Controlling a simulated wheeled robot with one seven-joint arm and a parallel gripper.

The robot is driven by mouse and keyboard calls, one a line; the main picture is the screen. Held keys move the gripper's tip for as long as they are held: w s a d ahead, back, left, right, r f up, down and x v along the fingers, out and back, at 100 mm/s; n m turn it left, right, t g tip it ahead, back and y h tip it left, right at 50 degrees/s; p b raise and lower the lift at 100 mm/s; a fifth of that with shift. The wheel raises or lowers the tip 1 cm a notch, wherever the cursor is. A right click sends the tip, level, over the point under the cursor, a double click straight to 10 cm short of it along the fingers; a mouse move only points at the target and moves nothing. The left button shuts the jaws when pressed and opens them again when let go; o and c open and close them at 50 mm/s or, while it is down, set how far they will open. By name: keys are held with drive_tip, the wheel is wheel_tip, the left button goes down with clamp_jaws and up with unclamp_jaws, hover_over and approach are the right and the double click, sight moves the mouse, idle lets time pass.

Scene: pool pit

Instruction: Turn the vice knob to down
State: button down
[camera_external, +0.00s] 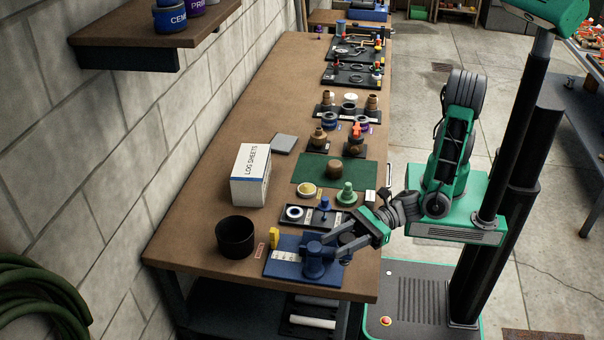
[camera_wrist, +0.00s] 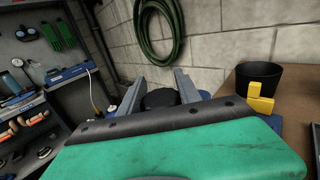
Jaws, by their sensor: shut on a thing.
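The blue vice (camera_external: 315,262) sits on a blue base plate (camera_external: 284,265) at the near end of the workbench. A round black knob (camera_external: 347,241) is at its right side. My gripper (camera_external: 336,249) reaches in from the right with one finger on each side of the knob and is shut on it. In the wrist view the dark knob (camera_wrist: 160,98) lies between the two grey fingers of my gripper (camera_wrist: 158,92). My gripper's green body hides the lower part of that view. I cannot read the knob's turn position.
A yellow block (camera_external: 274,238) stands at the plate's back left, beside a black bowl (camera_external: 236,236). A tray with a blue-handled piece (camera_external: 324,204) and a green stepped piece (camera_external: 346,195) are just beyond. A white log-sheets box (camera_external: 250,176) stands farther back. The bench's near left corner is clear.

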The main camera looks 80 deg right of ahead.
drive_tip(key=shift+f+m+t+h+b, duration=0.1)
drive_tip(key=shift+m+t+h+b, duration=0.2)
drive_tip(key=shift+h+b, duration=0.1)
drive_tip(key=shift+w+d+m+t+h+b, duration=0.1)
drive_tip(key=shift+m+t+h+b, duration=0.65)
drive_tip(key=shift+h, duration=0.25)
drive_tip(key=shift+w+d+m+t+h+b, duration=0.15)
drive_tip(key=shift+m+t+h, duration=0.25)
drive_tip(key=shift+m+h, duration=0.45)
drive_tip(key=shift+d+m+t+h+b, duration=0.2)
drive_tip(key=shift+m+t+h, duration=0.3)
drive_tip(key=shift+h, duration=0.6)
drive_tip(key=shift+w+d+m+t+h+b, duration=0.1)
drive_tip(key=shift+d+m+t+h+b, duration=0.2)
drive_tip(key=shift+m+h, duration=0.55)
drive_tip(key=shift+a+r, duration=0.1)
drive_tip(key=shift+r, duration=0.15)
drive_tip(key=c, duration=0.8)
unclamp_jaws()
drive_tip(key=shift+f, duration=0.1)
drive_tip(key=shift+c, duration=0.2)
